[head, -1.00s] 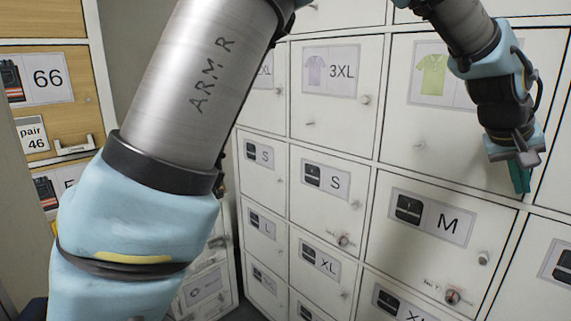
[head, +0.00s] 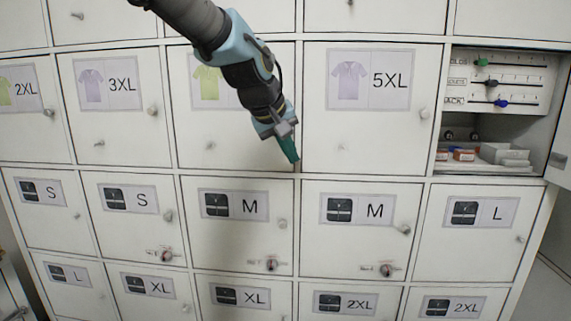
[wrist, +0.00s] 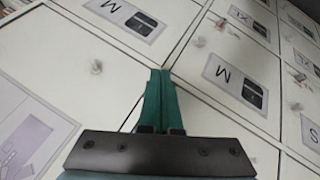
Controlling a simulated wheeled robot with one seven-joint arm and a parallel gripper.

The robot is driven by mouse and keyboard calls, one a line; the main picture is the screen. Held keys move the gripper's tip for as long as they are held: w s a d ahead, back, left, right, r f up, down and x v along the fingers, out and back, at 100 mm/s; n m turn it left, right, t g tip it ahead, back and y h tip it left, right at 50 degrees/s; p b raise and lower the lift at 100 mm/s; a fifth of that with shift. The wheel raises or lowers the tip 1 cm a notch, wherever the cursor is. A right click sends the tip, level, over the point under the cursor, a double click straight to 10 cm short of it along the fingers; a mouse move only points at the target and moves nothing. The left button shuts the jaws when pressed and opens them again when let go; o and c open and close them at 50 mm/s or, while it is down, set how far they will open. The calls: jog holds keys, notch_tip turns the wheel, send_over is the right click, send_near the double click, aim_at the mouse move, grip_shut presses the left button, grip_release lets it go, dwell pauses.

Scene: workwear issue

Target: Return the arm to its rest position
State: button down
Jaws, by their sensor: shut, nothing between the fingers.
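My gripper (head: 290,153) hangs in front of the white locker wall in the head view, near the seam between the shirt doors above and the M doors below. Its green fingers are together with nothing between them, as the wrist view also shows (wrist: 159,95). My arm comes down from the top of the head view, tilted to the right. Whether the fingertips touch the locker front cannot be told.
Closed locker doors labelled by size fill most of the view, with small knobs and locks standing out. At the right, one compartment (head: 497,167) is open, showing sliders and small boxes; its door (head: 562,145) stands out to the right.

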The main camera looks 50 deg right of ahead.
jog(key=s+a+r+b, duration=0.1)
jog(key=s+r, duration=0.2)
jog(key=r, duration=0.2)
jog(key=shift+s+a+r, duration=0.15)
jog(key=shift+s, duration=0.25)
jog(key=w+a+f+n+t+y, duration=0.1)
jog(key=w+a+f+n+y, duration=0.1)
jog(key=w+a+f, duration=0.8)
jog(key=w+a+f+n+t+y, duration=0.1)
jog(key=w+a+f+y, duration=0.15)
jog(key=w+a, duration=1.15)
jog(key=a+f+n+y, duration=0.1)
jog(key=a+f, duration=0.2)
jog(key=a, duration=0.6)
jog(key=a+f+n, duration=0.1)
jog(key=a+f, duration=0.3)
jog(key=a, duration=0.5)
jog(key=s+a+f+n+y, duration=0.1)
jog(key=s+a+f, duration=0.1)
jog(key=a, duration=0.5)
jog(key=s+a+f+g, duration=0.1)
jog(key=s+a+f, duration=0.2)
jog(key=a, duration=0.5)
jog(key=shift+s+n+y, duration=0.25)
jog(key=shift+n+y, duration=0.1)
jog(key=shift+n, duration=0.05)
